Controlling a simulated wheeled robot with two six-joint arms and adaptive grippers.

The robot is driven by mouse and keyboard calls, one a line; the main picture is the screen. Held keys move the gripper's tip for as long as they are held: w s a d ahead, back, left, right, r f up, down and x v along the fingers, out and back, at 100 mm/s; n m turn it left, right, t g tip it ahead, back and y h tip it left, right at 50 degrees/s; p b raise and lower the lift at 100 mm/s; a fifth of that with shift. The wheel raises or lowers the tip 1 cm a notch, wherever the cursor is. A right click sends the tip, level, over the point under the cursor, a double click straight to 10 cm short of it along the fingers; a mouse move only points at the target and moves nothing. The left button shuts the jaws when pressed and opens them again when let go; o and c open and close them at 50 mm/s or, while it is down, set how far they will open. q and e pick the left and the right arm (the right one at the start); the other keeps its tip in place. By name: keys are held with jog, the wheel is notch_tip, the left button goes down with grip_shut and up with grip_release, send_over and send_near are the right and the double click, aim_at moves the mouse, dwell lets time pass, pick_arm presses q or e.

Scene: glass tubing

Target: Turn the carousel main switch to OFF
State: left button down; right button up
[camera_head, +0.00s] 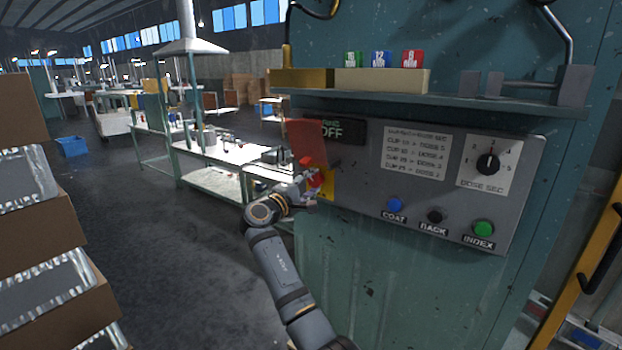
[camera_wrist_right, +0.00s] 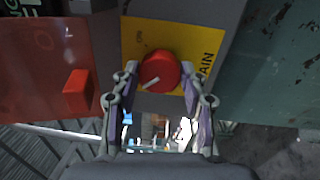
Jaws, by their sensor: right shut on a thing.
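The main switch is a red round knob (camera_wrist_right: 159,71) on a yellow plate (camera_wrist_right: 205,45) marked "...AIN" in the right wrist view. A pale mark on the knob points down and to the left in that view. My right gripper (camera_wrist_right: 159,85) has its two fingers on either side of the knob and is shut on it. In the head view the right gripper (camera_head: 308,188) is at the left end of the grey control panel, mostly covering the red knob (camera_head: 314,176). A sign reading "OFF" (camera_head: 345,131) is above. My left gripper is not in view.
A red flap (camera_head: 306,143) with a red block (camera_wrist_right: 78,91) is beside the switch. The panel (camera_head: 350,180) also has blue (camera_head: 395,204), black and green (camera_head: 484,229) buttons and a black dose dial (camera_head: 487,163). A shelf (camera_head: 450,98) juts out above. Boxes (camera_head: 40,220) stand at left.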

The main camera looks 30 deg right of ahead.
jog(key=shift+n, duration=0.6)
jog(key=o, duration=1.2)
jog(key=shift+c, duration=0.2)
jog(key=v, duration=0.7)
jog(key=shift+a, duration=0.25)
jog(key=shift+s+f, duration=0.1)
jog(key=shift+f, duration=0.05)
